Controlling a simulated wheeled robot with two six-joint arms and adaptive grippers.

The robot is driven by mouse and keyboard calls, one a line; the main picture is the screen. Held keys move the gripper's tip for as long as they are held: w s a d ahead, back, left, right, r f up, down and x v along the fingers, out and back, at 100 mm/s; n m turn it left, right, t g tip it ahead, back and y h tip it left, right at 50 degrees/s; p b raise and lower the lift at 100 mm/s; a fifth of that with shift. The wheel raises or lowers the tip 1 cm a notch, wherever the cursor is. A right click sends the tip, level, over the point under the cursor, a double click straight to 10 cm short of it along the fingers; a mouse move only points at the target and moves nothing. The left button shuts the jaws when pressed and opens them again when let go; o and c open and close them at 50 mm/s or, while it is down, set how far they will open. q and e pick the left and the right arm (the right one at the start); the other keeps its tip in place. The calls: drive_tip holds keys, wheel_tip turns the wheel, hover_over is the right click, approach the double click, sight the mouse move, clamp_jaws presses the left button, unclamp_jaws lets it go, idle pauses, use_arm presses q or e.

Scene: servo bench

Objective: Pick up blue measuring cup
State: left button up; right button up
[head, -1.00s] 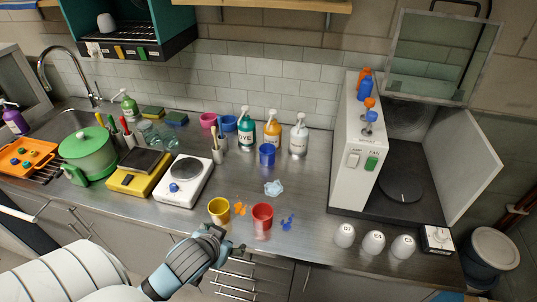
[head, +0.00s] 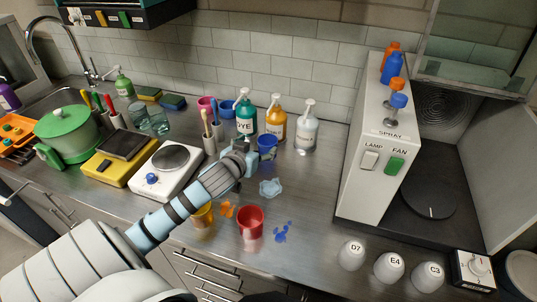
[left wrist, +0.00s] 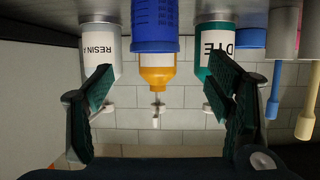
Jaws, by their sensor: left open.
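A blue cup (head: 267,146) stands on the steel counter in front of the bottles in the head view. It shows large and ribbed at the top of the left wrist view (left wrist: 155,28), where the scene appears upside down. My left gripper (head: 250,155) is open and empty beside the cup, on its left in the head view. In the left wrist view its two fingers (left wrist: 160,92) are spread wide, with the cup lined up between them sideways but beyond the tips. A second blue cup (head: 227,108) stands farther back beside a pink cup (head: 207,105).
Behind the cup are the teal DYE bottle (head: 246,115), an orange bottle (head: 276,120) and a white bottle (head: 306,130). A brush holder (head: 210,142) is close left. In front are a pale blue splat (head: 270,187), a red cup (head: 250,222) and a yellow cup (head: 203,216).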

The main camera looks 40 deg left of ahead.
sight(270, 139)
use_arm(q)
drive_tip(key=x, duration=0.3)
drive_tip(key=b+x, duration=0.1)
drive_tip(key=x, duration=0.4)
drive_tip(key=shift+w+d+f, duration=0.25)
drive_tip(key=shift+f, duration=0.2)
use_arm(e)
drive_tip(key=shift+w+d+f, duration=0.1)
drive_tip(key=shift+w+f, duration=0.35)
drive_tip(key=shift+f, duration=0.35)
use_arm(q)
drive_tip(key=c, duration=1.4)
drive_tip(key=shift+s, duration=0.1)
drive_tip(key=shift+c, duration=0.2)
drive_tip(key=shift+r, duration=0.2)
drive_tip(key=shift+s+d+r, duration=0.15)
drive_tip(key=shift+s+r, duration=0.2)
drive_tip(key=shift+r, duration=0.05)
wheel_tip(270, 139, up, 6)
drive_tip(key=p, duration=0.1)
drive_tip(key=s+d+p, duration=0.1)
drive_tip(key=s+d, duration=0.2)
drive_tip(key=s, duration=0.6)
drive_tip(key=s+d, duration=0.3)
drive_tip(key=s, duration=0.6)
drive_tip(key=shift+p, duration=0.35)
use_arm(e)
wheel_tip(270, 139, up, 3)
use_arm(q)
drive_tip(key=shift+d, duration=0.15)
